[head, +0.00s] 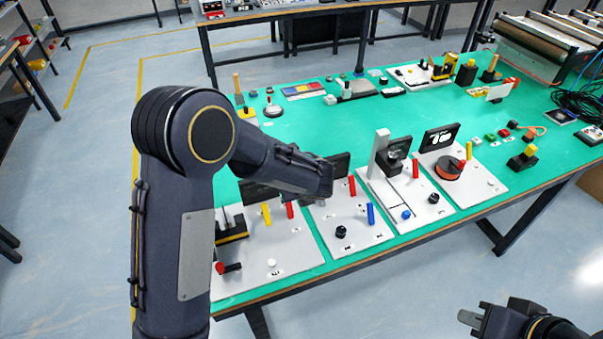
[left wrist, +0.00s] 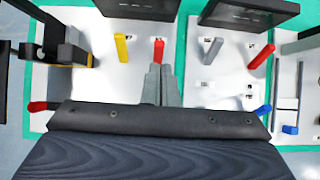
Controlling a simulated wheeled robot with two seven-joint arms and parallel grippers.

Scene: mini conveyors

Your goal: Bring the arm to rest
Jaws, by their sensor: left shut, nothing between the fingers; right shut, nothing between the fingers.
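My left arm (head: 205,180) is raised over the left end of the green table, its forearm pointing right. In the left wrist view my left gripper (left wrist: 159,84) is shut and empty, its fingertips just below a red lever (left wrist: 158,50) in the picture. I cannot tell whether they touch. In the head view the left fingers are mostly hidden by the wrist. My right gripper (head: 470,318) is at the lower right, off the table's front edge, over the floor. It is shut and empty.
White panels with levers and knobs line the front of the green table (head: 330,130). A yellow lever (left wrist: 122,47) stands left of the red one. A conveyor (head: 545,45) sits at the back right. The floor ahead of the right gripper is clear.

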